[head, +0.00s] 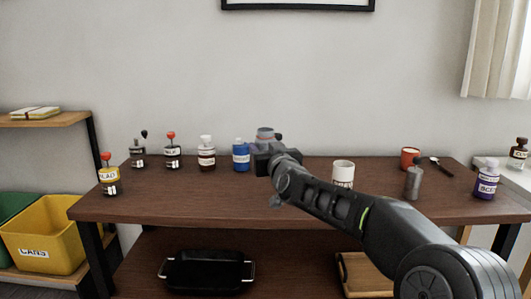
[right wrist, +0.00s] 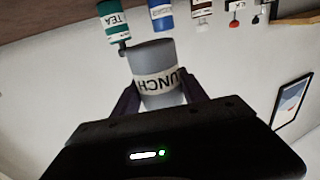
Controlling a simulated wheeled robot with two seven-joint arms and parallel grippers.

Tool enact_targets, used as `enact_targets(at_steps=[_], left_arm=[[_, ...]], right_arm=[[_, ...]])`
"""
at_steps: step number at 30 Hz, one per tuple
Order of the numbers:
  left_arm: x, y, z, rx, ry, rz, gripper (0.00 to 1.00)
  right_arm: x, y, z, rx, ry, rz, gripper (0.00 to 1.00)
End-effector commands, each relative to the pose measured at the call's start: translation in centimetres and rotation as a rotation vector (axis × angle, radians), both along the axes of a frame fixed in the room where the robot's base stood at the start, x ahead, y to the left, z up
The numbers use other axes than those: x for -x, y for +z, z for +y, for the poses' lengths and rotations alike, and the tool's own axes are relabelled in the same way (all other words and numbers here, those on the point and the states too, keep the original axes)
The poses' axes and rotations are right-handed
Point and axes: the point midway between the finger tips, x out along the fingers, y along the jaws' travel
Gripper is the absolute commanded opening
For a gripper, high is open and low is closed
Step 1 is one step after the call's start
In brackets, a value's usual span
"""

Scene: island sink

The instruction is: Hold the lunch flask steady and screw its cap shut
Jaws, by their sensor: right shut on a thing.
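The lunch flask (right wrist: 153,57) is a grey cylinder with a white label reading LUNCH, upside down in the right wrist view. In the head view only its grey top (head: 265,132), with a thin reddish band, shows above my right gripper (head: 265,157) at the back of the table. My right gripper is shut on the flask, with a dark finger on either side of it in the right wrist view (right wrist: 160,98). I cannot tell the cap apart from the flask or see how it sits. My left gripper is not in view.
The blue bottle (head: 241,155) and brown-and-white bottle (head: 206,153) stand left of the flask. A green TEA container (right wrist: 117,24) is close beside it. The table's front middle (head: 220,205) is clear.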

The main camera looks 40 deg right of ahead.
Motion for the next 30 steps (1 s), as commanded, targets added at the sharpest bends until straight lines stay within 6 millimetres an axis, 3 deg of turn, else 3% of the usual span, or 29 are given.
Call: enact_targets(at_steps=[6,28,29,30], left_arm=[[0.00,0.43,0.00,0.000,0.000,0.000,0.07],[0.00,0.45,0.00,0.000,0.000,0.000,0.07],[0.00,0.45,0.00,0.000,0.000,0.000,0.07],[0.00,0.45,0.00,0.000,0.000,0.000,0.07]], right_arm=[[0.01,0.92,0.04,0.002,0.000,-0.002,0.04],[0.00,0.99,0.02,0.002,0.000,-0.002,0.04],[0.00,0.98,0.02,0.002,0.000,-0.002,0.48],[0.00,0.98,0.02,0.002,0.000,-0.002,0.45]])
